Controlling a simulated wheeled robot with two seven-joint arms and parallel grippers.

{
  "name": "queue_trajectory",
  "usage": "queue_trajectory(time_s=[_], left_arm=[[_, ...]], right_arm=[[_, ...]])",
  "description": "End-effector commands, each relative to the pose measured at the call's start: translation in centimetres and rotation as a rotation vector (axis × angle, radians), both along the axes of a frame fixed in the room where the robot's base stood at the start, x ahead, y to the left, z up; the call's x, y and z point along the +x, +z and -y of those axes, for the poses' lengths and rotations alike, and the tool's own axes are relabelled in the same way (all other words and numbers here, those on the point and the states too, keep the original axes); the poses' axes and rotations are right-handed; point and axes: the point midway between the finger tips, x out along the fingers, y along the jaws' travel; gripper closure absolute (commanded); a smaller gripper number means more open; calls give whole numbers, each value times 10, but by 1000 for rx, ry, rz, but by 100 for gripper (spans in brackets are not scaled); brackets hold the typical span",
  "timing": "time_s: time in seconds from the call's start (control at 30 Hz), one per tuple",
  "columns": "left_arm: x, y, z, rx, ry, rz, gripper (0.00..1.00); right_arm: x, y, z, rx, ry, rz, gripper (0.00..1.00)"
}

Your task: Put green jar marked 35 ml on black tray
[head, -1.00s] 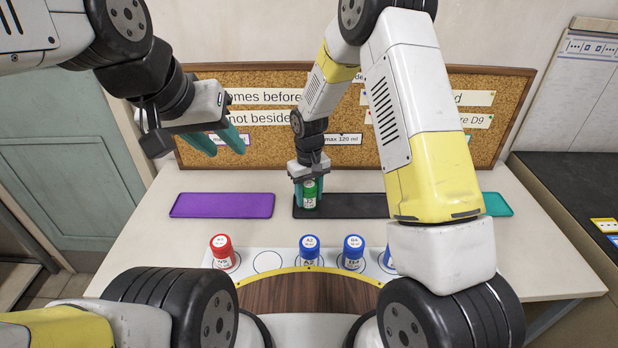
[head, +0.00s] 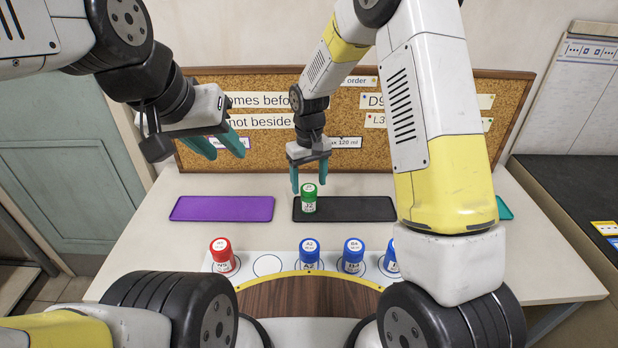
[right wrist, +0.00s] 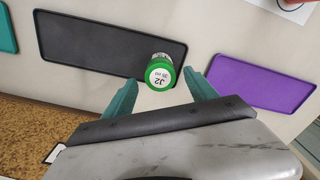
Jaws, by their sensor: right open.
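The green jar (head: 309,199) stands upright on the left part of the black tray (head: 360,208). In the right wrist view its green lid (right wrist: 160,73) carries a label that reads J2 and what looks like 35 ml. My right gripper (head: 309,187) is open and empty, just above and behind the jar. In the right wrist view its teal fingers (right wrist: 162,92) are spread apart, with the jar beyond them and clear of both. My left gripper (head: 228,150) is raised over the back left of the table, with its teal fingers apart and nothing between them.
A purple tray (head: 222,208) lies to the left, and a teal tray (head: 504,208) is mostly hidden behind my right arm. A red jar (head: 222,254) and several blue jars, one (head: 353,254) near the middle, stand on the white strip in front. A corkboard (head: 260,150) with notes stands behind.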

Motion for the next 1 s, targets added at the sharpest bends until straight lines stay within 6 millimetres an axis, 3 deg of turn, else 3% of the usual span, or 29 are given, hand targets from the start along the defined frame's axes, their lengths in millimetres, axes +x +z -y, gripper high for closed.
queue_trajectory(time_s=[0.1, 0.43, 0.57, 0.8, 1.0], left_arm=[[0, 0, 0, 0, 0, 0, 64], [0, 0, 0, 0, 0, 0, 64], [0, 0, 0, 0, 0, 0, 64], [0, 0, 0, 0, 0, 0, 64], [0, 0, 0, 0, 0, 0, 64]], right_arm=[[1, 25, 0, 2, 0, 4, 34], [-2, 65, 6, 10, -14, 15, 34], [-16, 107, 26, 44, -59, 65, 34], [-76, 195, 80, 138, -184, 202, 34], [-142, 240, 115, 213, -283, 324, 34]])
